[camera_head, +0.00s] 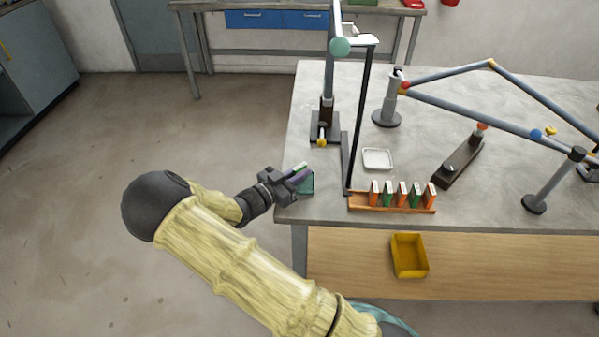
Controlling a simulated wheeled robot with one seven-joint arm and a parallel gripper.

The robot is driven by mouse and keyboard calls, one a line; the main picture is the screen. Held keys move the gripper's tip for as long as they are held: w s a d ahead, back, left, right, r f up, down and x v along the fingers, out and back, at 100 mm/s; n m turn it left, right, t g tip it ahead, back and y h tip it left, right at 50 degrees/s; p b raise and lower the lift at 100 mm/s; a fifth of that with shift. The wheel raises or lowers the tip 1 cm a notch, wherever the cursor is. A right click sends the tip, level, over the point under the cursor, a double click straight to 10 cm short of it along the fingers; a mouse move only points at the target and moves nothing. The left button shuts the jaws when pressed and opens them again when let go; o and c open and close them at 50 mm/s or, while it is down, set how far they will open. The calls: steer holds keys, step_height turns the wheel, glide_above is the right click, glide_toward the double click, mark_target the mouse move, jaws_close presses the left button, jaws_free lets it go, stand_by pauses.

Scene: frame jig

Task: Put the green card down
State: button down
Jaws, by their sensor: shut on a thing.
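My gripper (297,175) is over the near left corner of the grey table, above a small teal tray or pad (308,185). It is shut on a thin green card (299,167), of which only a narrow green and pale edge shows between the fingers. The gripper hides most of the card and part of the teal piece. I cannot tell whether the card touches the teal piece.
A wooden rack (392,208) with several orange and green cards stands at the table's front edge. A white tray (378,159) lies behind it. A dark upright post (360,120) and a clamp stand (325,125) rise close by. A yellow bin (409,256) sits below.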

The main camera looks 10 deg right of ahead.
steer(key=shift+f, duration=0.25)
steer(key=c, duration=1.5)
jaws_free()
steer(key=shift+o, duration=0.2)
steer(key=shift+r, duration=0.2)
steer(key=shift+a, duration=0.2)
steer(key=b+v, duration=0.1)
steer(key=v, duration=1)
steer(key=shift+s+a, duration=0.2)
steer(key=shift+a, duration=0.05)
